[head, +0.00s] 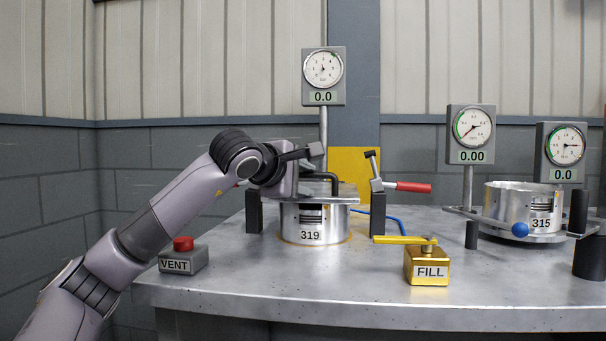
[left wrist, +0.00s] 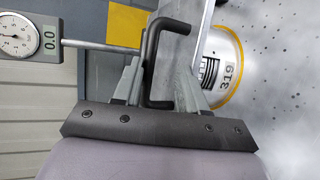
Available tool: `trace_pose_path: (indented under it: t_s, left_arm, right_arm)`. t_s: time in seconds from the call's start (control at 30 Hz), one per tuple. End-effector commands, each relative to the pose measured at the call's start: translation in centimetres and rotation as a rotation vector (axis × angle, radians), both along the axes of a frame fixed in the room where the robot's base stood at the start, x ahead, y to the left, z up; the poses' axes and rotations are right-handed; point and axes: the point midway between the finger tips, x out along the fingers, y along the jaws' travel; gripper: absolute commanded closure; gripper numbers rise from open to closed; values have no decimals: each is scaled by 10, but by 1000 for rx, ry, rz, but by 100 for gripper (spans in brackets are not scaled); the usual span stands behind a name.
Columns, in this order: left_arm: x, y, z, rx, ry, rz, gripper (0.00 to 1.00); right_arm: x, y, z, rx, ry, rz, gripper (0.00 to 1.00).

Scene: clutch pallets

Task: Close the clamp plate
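The clamp plate (head: 345,199) is a flat metal plate lying level at the top of the silver canister labelled 319 (head: 310,236). Its black bent handle (head: 326,177) stands above it. In the left wrist view the handle (left wrist: 151,60) passes between the two grey fingers of my left gripper (left wrist: 157,85), nearer the left finger. A gap shows between the fingers, so the gripper looks open around the handle. In the head view my left gripper (head: 305,170) is over the plate and partly hides it. My right gripper is not in view.
A toggle clamp with a red handle (head: 412,187) stands right of the canister. A yellow FILL valve (head: 428,266) and a VENT button box (head: 183,260) are near the table's front. Canister 315 (head: 522,205) is at right. Gauges (head: 323,75) stand behind.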

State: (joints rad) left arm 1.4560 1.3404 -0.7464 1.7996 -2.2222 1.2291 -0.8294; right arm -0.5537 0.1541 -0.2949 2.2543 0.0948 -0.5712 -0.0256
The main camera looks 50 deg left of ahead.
Motion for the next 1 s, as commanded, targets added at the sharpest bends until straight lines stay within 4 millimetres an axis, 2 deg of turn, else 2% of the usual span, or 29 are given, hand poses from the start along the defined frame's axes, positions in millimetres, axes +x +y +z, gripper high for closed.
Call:
trace_pose_path:
  t_s: [0.03,0.27,0.37,0.7,0.83,1.0]
  left_arm:
    - [2,-1,-9,-4,23,-2,60]
    - [0,-1,-7,-4,23,1,60]
    - [-8,-3,-4,-3,21,1,60]
    - [-56,-16,15,1,6,2,60]
    - [-65,-19,19,1,2,0,60]
    - [-68,-20,21,1,0,1,60]
  right_arm:
    - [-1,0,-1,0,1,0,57]
    - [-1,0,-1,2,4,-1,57]
    - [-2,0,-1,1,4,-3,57]
    - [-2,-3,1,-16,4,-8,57]
    - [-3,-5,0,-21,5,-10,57]
    - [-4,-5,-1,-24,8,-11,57]
